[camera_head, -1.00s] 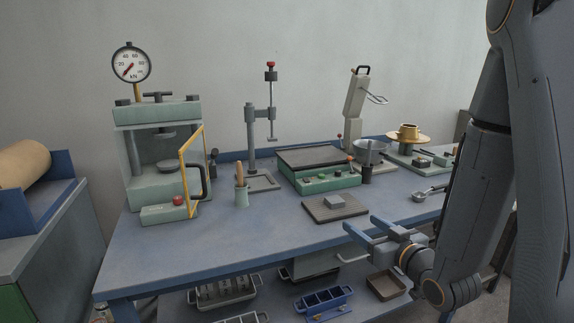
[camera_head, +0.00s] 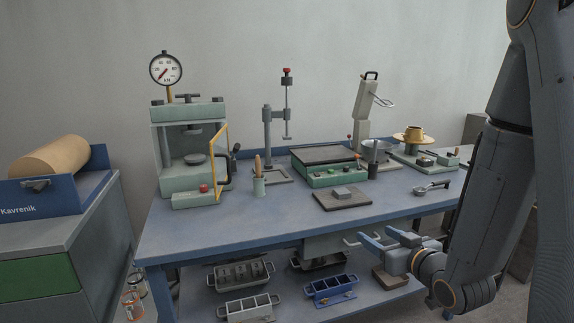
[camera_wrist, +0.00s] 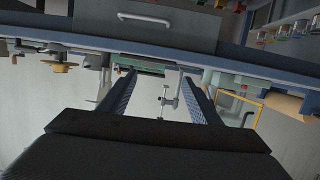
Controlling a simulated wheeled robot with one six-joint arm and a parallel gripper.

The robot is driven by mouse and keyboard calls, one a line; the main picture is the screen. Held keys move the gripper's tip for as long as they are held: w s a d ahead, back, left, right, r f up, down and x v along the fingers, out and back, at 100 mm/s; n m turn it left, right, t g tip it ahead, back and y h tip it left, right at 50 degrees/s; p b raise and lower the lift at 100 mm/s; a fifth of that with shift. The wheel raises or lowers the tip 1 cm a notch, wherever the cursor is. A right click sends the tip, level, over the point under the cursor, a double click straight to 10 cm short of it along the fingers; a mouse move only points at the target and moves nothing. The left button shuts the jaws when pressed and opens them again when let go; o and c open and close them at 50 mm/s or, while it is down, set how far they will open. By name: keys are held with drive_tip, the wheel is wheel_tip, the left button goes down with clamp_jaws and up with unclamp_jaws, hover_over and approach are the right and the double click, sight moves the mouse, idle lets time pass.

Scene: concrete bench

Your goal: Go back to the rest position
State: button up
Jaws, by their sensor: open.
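My gripper (camera_head: 380,243) is open and empty in the head view, at the front right edge of the blue bench (camera_head: 230,230). Its two blue fingers point left and stand apart, with nothing between them. In the wrist view my gripper (camera_wrist: 155,90) shows its two ridged fingers spread wide. That view is upside down, with the bench edge (camera_wrist: 230,61) running across it. My arm covers the right end of the bench in the head view.
On the bench stand a press with a gauge (camera_head: 190,150), a drop stand (camera_head: 268,135), a green hotplate-like box (camera_head: 330,175), a grey block on a plate (camera_head: 343,197) and a scoop (camera_head: 432,187). Trays (camera_head: 250,308) lie on the shelf below. A cabinet (camera_head: 60,240) stands left.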

drive_tip(key=s+a+r+m+g+h+p, duration=0.1)
drive_tip(key=s+a+g+h+p, duration=0.1)
drive_tip(key=s+g, duration=0.5)
drive_tip(key=s+a+r+m+g+h+p, duration=0.1)
drive_tip(key=s+g+p, duration=0.3)
drive_tip(key=s, duration=1.3)
drive_tip(key=a+r+m+g, duration=0.1)
drive_tip(key=g, duration=0.2)
drive_tip(key=shift+s+r+h, duration=0.15)
drive_tip(key=shift+r+h, duration=0.15)
drive_tip(key=shift+h, duration=0.1)
drive_tip(key=shift+c, duration=0.2)
